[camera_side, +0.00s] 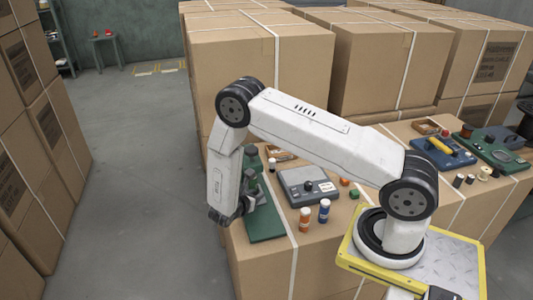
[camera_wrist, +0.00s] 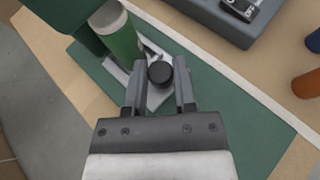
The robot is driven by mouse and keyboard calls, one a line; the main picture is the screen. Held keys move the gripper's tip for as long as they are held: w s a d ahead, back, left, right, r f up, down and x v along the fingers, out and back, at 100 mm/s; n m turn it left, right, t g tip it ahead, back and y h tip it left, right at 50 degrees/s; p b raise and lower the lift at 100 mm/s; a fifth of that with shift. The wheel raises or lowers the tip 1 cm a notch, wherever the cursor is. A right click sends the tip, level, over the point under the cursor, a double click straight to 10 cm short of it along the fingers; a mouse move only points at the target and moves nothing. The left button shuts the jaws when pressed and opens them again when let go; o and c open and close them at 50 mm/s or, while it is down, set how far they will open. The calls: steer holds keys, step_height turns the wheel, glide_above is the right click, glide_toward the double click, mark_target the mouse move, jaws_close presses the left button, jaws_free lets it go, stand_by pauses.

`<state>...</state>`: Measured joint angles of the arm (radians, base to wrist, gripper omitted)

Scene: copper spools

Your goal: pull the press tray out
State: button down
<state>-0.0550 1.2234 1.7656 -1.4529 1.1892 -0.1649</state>
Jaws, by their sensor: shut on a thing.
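The green press stands on a dark green base plate (camera_side: 268,226) near the front left of the box top, and its green cylinder (camera_wrist: 121,36) shows upper left in the wrist view. A light grey press tray (camera_wrist: 156,99) lies low on the plate in front of the cylinder, with a round black knob (camera_wrist: 160,73) on it. My gripper (camera_wrist: 159,84) has one finger on each side of the knob and is shut on it. In the side view, my gripper (camera_side: 232,217) is at the press's left and hides the tray.
A grey device (camera_side: 308,186) stands right of the press. Strapped cartons (camera_side: 262,60) rise behind. Open floor (camera_side: 145,190) lies left of the box edge.

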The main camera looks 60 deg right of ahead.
stand_by(0.8)
steer(key=s+a, duration=0.8)
steer(key=a, duration=0.1)
steer(key=shift+s, duration=0.35)
steer(key=c, duration=0.7)
jaws_free()
steer(key=shift+d, duration=0.1)
steer(key=shift+v, duration=3.95)
